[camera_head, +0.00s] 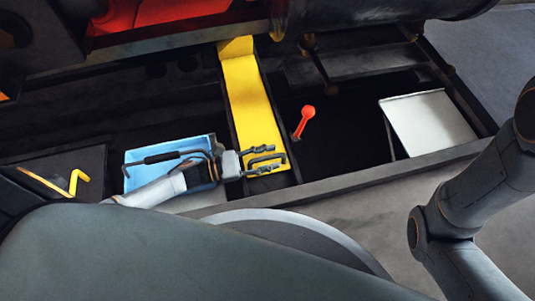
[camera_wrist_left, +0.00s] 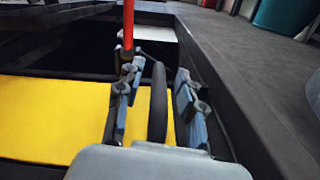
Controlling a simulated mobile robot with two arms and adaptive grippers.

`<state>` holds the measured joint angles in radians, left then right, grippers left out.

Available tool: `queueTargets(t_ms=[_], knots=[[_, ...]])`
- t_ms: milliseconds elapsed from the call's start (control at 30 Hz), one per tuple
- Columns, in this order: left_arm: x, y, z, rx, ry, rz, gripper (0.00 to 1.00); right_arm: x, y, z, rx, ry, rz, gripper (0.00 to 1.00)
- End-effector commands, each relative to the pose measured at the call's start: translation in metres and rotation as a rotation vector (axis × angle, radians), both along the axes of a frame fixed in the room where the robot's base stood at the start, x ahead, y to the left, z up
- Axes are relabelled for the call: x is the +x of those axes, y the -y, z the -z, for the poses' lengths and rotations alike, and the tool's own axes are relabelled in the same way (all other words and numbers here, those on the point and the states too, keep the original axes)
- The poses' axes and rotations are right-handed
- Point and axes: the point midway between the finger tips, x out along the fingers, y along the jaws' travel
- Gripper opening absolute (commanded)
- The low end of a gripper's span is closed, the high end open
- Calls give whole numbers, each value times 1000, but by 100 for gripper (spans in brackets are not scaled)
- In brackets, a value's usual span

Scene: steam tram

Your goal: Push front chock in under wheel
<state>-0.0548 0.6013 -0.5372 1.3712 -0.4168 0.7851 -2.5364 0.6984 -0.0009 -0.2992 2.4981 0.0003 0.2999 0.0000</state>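The yellow chock (camera_head: 252,100) is a long yellow bar lying in a dark channel, with a raised block at its far end, close to the dark machinery. A dark loop handle (camera_head: 266,160) stands at its near end. My left gripper (camera_head: 275,160) is over that end. In the left wrist view the fingers (camera_wrist_left: 158,100) stand apart on either side of the black handle (camera_wrist_left: 157,105), with gaps showing, over the yellow surface (camera_wrist_left: 60,120). I cannot make out the wheel. My right gripper is out of view; only the right arm (camera_head: 455,215) shows.
A red-knobbed lever (camera_head: 305,120) stands right of the chock; it also shows in the left wrist view (camera_wrist_left: 128,25). A blue tray (camera_head: 135,180) lies under my left forearm. A pale panel (camera_head: 430,122) is at the right. A grey ledge (camera_head: 345,180) runs along the near side.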

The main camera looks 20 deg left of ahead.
Motion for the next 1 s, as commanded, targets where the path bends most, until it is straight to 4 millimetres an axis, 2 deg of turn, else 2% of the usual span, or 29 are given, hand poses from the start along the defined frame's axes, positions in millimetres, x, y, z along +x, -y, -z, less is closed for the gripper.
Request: queueTargets(t_ms=[167, 600, 800, 1000], knots=[[-1, 0, -13, 1, 2, 2, 37, 0, 0, 0, 0, 1, 0, 40], [-1, -1, -84, 2, 1, 2, 37, -1, 0, 0, -1, 3, 0, 40], [0, -1, -98, 2, 1, 0, 37, -1, 0, 0, -1, 3, 0, 40], [0, -1, -99, 1, -1, -1, 37, -2, 0, 0, -1, 4, 0, 40]])
